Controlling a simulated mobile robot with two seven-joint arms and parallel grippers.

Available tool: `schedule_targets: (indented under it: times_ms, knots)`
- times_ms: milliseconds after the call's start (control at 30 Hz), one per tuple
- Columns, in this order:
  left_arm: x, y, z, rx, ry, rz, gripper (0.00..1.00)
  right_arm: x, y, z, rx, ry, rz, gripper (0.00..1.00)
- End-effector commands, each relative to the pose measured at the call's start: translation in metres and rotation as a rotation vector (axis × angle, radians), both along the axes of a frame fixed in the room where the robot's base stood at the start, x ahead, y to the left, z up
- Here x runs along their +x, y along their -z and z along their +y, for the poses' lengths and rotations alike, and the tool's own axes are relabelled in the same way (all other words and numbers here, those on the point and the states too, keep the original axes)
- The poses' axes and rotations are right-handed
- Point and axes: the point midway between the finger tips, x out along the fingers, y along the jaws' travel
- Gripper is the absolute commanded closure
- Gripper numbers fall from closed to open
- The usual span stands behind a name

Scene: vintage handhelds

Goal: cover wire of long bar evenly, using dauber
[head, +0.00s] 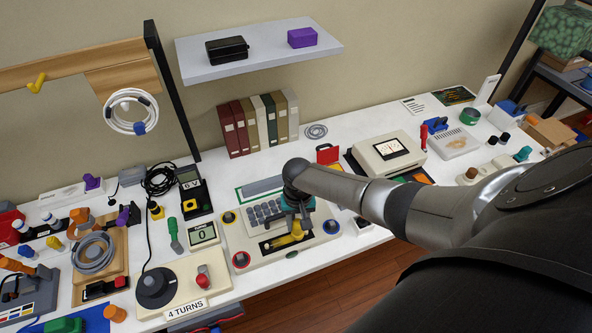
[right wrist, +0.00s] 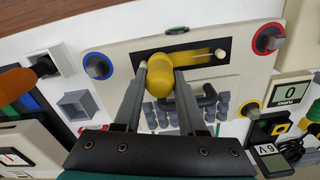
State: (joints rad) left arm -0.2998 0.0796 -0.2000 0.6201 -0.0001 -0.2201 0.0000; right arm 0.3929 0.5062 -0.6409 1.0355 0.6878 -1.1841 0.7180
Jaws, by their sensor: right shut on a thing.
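My right gripper (head: 298,222) is over the beige keyboard device (head: 246,252). In the right wrist view the gripper (right wrist: 172,78) is shut on a rounded yellow tool (right wrist: 186,104), which looks like the dauber. The yellow tool hides part of the slot and bar. I cannot tell whether the tool touches the bar or how evenly its wire is covered. The yellow tool also shows in the head view (head: 288,239). My left gripper is out of view.
Blue and red ringed knobs stand at the device's corners, including a red one (head: 241,260). A "4 TURNS" box (head: 183,287) stands at left and a beige meter (head: 388,153) behind right. Binders (head: 257,124) stand at the back. The table's front edge is close.

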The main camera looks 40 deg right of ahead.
Motion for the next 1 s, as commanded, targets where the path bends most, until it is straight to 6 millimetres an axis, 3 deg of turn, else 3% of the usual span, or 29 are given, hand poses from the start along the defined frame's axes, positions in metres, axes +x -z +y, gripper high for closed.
schedule_targets:
  times_ms: [433,833,1000]
  knots:
    - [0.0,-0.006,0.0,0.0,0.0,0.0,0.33,0.008,0.0,0.031,0.002,-0.001,-0.001,1.0]
    - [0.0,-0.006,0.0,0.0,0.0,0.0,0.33,0.009,0.001,0.034,0.001,0.0,0.0,1.0]
    - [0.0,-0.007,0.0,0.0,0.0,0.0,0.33,0.011,0.001,0.047,0.003,0.0,-0.001,1.0]
